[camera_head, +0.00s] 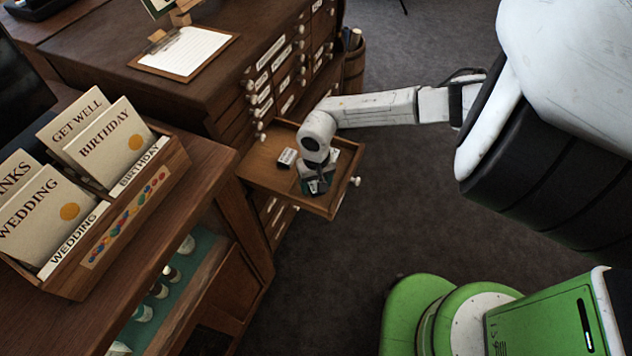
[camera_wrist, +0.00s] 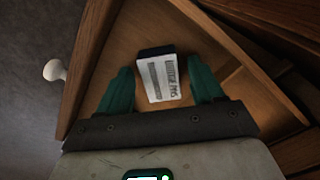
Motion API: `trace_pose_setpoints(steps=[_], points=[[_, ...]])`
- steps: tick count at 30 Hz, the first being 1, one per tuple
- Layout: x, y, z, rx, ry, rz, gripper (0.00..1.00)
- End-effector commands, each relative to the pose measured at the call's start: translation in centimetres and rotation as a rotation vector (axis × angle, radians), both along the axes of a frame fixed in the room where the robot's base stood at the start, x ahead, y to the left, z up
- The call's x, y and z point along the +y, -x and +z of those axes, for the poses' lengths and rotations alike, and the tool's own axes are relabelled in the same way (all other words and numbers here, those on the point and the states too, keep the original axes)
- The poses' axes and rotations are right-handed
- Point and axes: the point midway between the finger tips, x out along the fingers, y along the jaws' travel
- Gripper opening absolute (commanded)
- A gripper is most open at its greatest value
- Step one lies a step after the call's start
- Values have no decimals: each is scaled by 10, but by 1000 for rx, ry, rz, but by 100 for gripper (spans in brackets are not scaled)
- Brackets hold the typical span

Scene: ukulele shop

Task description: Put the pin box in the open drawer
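The pin box (camera_wrist: 162,82), dark with a white printed label that reads partly "PINS", appears to lie on the floor of the open drawer (camera_head: 262,168). In the wrist view the drawer (camera_wrist: 222,62) surrounds it. My gripper (camera_wrist: 163,84) is open, with one teal finger on each side of the box and a narrow gap on both sides. In the head view my gripper (camera_head: 316,183) points down inside the drawer near its front, and it hides most of the box there.
Another small dark box with a white label (camera_head: 288,157) lies in the drawer. The drawer's front has a round knob (camera_head: 355,181). The cabinet (camera_head: 215,92) carries a clipboard (camera_head: 186,52). A wooden card rack (camera_head: 125,215) stands on the left counter.

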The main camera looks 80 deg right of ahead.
Motion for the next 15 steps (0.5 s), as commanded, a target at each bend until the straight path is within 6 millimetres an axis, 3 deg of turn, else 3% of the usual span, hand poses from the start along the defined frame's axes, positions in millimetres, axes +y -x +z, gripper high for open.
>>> trace_pose_setpoints(steps=[10,15], points=[[0,0,6,-1,0,-1,67],[-1,0,30,0,4,4,67]])
